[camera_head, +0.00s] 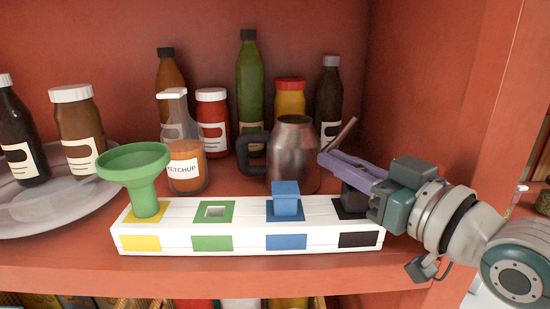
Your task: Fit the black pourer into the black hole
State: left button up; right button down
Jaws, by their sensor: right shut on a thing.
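The black pourer (352,200) is at the black square (338,210) on the right end of the white block (160,240). My right gripper (348,172) comes in from the right, its purple finger over the pourer, and is shut on it. The gripper hides much of the pourer and the black hole, so I cannot tell how deep it sits. A green funnel (134,168) stands upright at the block's yellow square. The green square (214,211) has an open hole. A blue square piece (286,198) stands at the blue square. My left gripper is not in view.
A metal jug (294,150) stands close behind the block, near my right gripper. A ketchup jar (185,165) and several bottles stand further back. A clear plate (40,208) with two bottles is at the left. The shelf's side wall (430,90) rises at the right.

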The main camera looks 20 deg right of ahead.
jog(key=c, duration=0.9)
grip_release()
jog(key=shift+o, duration=0.2)
jog(key=b+v, duration=0.1)
jog(key=v, duration=0.7)
jog(key=shift+s+d+f, duration=0.1)
jog(key=shift+s+f, duration=0.05)
jog(key=shift+s, duration=0.15)
jog(key=shift+s+d, duration=0.2)
jog(key=shift+s, duration=0.45)
